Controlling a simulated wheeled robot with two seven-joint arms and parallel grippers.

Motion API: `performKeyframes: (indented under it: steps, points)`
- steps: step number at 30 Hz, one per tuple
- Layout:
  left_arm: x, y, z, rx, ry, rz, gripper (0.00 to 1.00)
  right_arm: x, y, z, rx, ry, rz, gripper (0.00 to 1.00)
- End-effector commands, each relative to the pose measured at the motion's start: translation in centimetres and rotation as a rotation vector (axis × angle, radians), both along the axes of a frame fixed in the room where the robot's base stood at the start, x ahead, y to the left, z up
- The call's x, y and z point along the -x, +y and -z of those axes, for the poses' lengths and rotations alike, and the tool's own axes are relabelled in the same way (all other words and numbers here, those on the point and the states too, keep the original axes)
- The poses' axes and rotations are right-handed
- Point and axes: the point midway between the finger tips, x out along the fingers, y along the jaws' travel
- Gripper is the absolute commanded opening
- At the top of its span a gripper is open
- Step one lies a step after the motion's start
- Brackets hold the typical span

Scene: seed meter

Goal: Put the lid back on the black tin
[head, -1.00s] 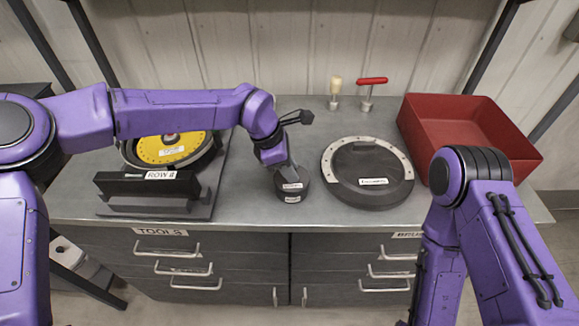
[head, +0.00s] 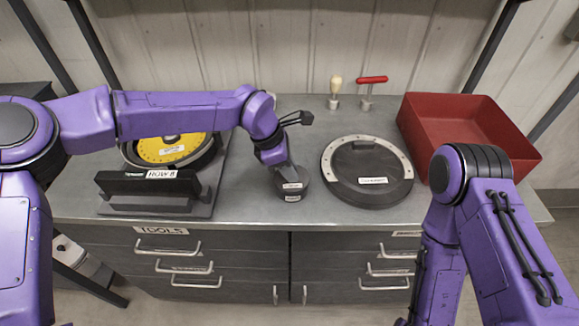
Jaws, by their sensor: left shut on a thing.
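My left gripper (head: 286,174) points down over the tin and is shut on the lid, at the tin's top. The fingertips and the seam between lid and tin are too small to make out. My right gripper is out of the picture; only my right arm shows at the right.
A large black disc with a pale rim (head: 340,185) lies right of the tin. A red open bin (head: 480,150) stands at the back right. A yellow-dial seed meter (head: 165,149) is on a stand at the left. A wooden-handled tool (head: 335,90) and red T-handle (head: 371,80) stand behind.

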Motion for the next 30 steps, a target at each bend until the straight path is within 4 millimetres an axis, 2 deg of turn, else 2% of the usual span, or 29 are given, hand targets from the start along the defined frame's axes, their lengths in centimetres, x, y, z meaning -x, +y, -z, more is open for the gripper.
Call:
performKeyframes:
  steps: [13, 14, 16, 22, 23, 25, 30]
  points:
    - [-0.01, -0.01, 0.00, 0.001, 0.000, -0.001, 0.00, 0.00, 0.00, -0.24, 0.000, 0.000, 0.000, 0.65]
    - [-0.01, 0.00, 0.01, 0.000, 0.000, -0.001, 0.32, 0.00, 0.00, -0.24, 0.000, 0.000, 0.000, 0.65]
    - [-0.01, -0.01, 0.00, 0.000, 0.000, -0.001, 0.54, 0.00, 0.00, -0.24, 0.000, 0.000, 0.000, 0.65]
    - [0.00, -0.01, 0.01, 0.000, 0.000, -0.001, 0.55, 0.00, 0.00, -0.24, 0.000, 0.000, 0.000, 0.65]
    - [0.00, 0.00, 0.01, 0.000, 0.000, -0.001, 0.58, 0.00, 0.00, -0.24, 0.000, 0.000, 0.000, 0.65]
    - [0.00, 0.00, 0.01, 0.000, 0.000, -0.001, 0.80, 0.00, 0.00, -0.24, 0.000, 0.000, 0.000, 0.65]
    - [0.00, 0.00, 0.01, 0.000, 0.000, -0.001, 0.80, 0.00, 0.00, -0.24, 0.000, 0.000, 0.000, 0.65]
